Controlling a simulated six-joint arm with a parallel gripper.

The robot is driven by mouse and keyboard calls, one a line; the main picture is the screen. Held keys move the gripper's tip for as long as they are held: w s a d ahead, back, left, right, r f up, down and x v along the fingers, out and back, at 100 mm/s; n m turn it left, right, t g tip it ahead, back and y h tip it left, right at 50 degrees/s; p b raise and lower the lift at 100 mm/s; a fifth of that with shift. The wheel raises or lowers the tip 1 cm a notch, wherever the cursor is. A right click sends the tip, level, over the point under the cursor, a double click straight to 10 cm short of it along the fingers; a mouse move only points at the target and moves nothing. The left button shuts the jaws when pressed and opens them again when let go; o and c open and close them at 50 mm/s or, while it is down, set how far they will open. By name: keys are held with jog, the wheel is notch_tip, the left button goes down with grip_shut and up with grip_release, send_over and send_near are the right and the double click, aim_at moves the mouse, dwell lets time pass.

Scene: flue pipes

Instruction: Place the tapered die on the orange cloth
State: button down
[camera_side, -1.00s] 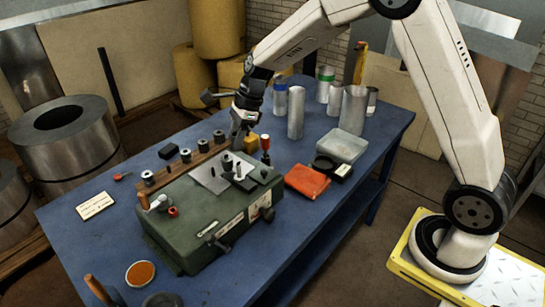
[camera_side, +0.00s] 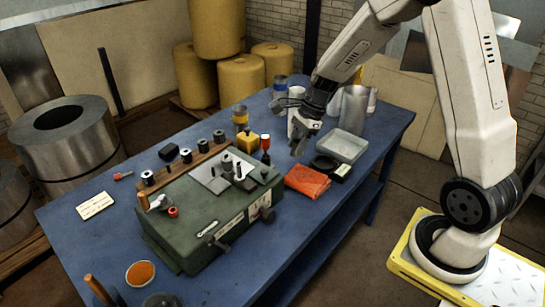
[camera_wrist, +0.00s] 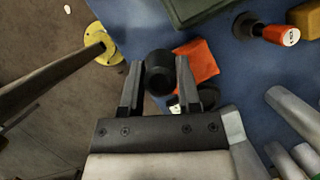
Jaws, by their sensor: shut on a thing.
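The tapered die (camera_wrist: 159,66) is a dark, round piece held between the fingers of my gripper (camera_wrist: 160,78) in the wrist view. My gripper (camera_side: 299,149) is shut on it and hangs above the table, up and slightly left of the orange cloth in the side view. In that view the die is too small and dark to make out clearly. The orange cloth (camera_side: 307,181) lies folded at the table's front right. In the wrist view the cloth (camera_wrist: 199,60) shows just right of the die, partly hidden by it and a finger.
A green machine (camera_side: 207,224) stands left of the cloth. A red-handled tool (camera_side: 265,144) stands upright nearby. Metal cylinders (camera_side: 353,109) stand at the back. The table's front edge is near the cloth.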

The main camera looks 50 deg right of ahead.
jog(key=s+d+f, duration=0.2)
jog(key=s+d, duration=0.2)
jog(key=s, duration=0.5)
jog(key=shift+d, duration=0.25)
jog(key=shift+f, duration=0.1)
send_over(296, 175)
jog(key=d, duration=0.1)
jog(key=shift+s+d+f, duration=0.1)
jog(key=shift+s+f, duration=0.05)
jog(key=shift+f, duration=1.4)
jog(key=shift+s+f, duration=0.15)
jog(key=shift+f, duration=1.4)
jog(key=shift+s+d+f, duration=0.1)
jog(key=shift+s+f, duration=0.05)
jog(key=shift+f, duration=1.4)
jog(key=shift+w+f, duration=0.1)
jog(key=shift+w+f, duration=0.1)
jog(key=shift+f, duration=1.65)
jog(key=shift+f, duration=0.1)
